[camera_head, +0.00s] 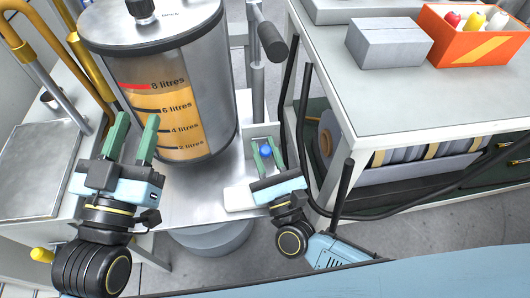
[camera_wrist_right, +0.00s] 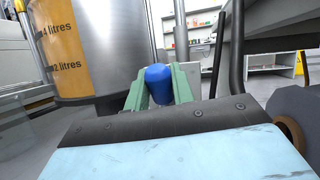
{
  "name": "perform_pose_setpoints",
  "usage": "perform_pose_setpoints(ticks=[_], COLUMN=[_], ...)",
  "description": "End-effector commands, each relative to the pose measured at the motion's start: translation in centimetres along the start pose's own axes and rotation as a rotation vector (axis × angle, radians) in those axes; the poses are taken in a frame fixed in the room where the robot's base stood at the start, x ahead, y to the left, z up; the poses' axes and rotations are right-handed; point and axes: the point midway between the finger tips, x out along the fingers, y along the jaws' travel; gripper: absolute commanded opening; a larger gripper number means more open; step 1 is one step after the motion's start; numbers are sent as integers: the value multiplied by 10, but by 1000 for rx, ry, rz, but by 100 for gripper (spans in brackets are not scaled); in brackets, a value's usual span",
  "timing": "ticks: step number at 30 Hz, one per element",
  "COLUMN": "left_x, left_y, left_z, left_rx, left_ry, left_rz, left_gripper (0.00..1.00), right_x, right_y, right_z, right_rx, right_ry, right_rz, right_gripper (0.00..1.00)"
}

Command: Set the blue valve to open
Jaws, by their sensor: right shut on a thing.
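The tank (camera_head: 205,95) holds orange liquid just under the red 8 litres line. A grey bench (camera_head: 400,100) at right carries a grey box (camera_head: 388,45) and an orange crate (camera_head: 435,30) with bottles. A black hose (camera_head: 420,203) runs below it.

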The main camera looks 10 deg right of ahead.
Motion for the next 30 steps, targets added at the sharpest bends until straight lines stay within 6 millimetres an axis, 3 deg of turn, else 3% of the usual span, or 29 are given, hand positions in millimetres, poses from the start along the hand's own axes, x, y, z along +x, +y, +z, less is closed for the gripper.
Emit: perform_pose_setpoints(ticks=[15,28,29,30], left_x=[-20,-24,-24,-24], left_y=[8,8,8,8], left_z=[-60,-67,-67,-67], left_rx=[-16,-18,-18,-18], left_ry=[508,552,552,552], left_rz=[21,22,22,22], left_gripper=[36,36,36,36], right_x=[-6,-6,-6,-6], right_y=[1,1,1,1], right_z=[-2,0,0,0], right_rx=[-17,-18,-18,-18], right_ry=[-87,-93,-93,-93], right_rz=[0,0,0,0], right_gripper=[0,0,28,33])
